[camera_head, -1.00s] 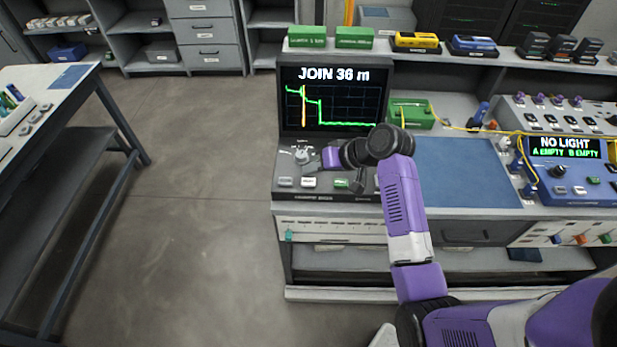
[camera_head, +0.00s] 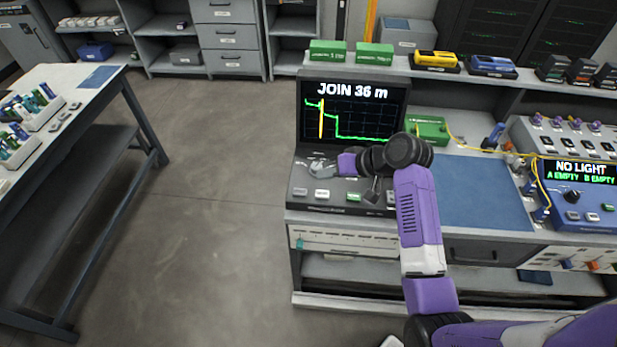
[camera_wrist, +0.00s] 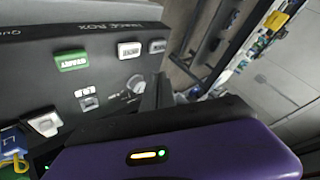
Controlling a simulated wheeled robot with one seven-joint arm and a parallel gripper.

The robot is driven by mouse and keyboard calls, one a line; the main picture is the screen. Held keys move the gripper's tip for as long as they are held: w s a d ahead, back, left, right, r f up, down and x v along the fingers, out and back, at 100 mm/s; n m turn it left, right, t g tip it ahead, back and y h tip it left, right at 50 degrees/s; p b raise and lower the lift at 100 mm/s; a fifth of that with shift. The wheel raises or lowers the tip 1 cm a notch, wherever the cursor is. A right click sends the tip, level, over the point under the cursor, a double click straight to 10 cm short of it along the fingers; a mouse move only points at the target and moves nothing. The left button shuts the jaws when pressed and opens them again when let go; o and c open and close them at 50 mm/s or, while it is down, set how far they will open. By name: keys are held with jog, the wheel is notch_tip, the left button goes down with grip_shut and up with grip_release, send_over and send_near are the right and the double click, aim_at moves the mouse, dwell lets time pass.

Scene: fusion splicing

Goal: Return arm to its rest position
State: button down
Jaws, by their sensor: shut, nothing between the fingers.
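My arm (camera_head: 418,220) reaches up from the lower right, bent at its dark joint, over the front of the trace console (camera_head: 330,207). The purple hand (camera_head: 347,163) hangs above the console's control panel, in front of its screen. In the wrist view the dark fingers (camera_wrist: 155,94) are shut and empty, close to a silver knob (camera_wrist: 134,84); I cannot tell whether they touch it. The green START button (camera_wrist: 71,60) and white buttons lie beside them. The screen (camera_head: 352,115) reads JOIN 36 m with a green trace and an orange line.
A blue mat (camera_head: 480,190) lies right of the console. A blue meter (camera_head: 580,195) reads NO LIGHT, with yellow fiber running to it. Green boxes (camera_head: 328,51) stand on the shelf above. A side table (camera_head: 75,102) is at left, with open floor (camera_head: 220,230) between.

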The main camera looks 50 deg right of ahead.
jog(key=d+r+m+t+h, duration=0.2)
jog(key=d+r+t+h, duration=0.1)
jog(key=d+r+h, duration=0.25)
jog(key=s+a+r+n+t+y+b, duration=0.1)
jog(key=s+a+n, duration=0.7)
jog(key=s+a, duration=2)
jog(key=s+t+y+b, duration=0.1)
jog(key=s+y+b, duration=0.1)
jog(key=b, duration=0.1)
jog(key=shift+s+r+t, duration=0.15)
jog(key=shift+s+t, duration=0.1)
jog(key=shift+t, duration=0.15)
dwell(1.4)
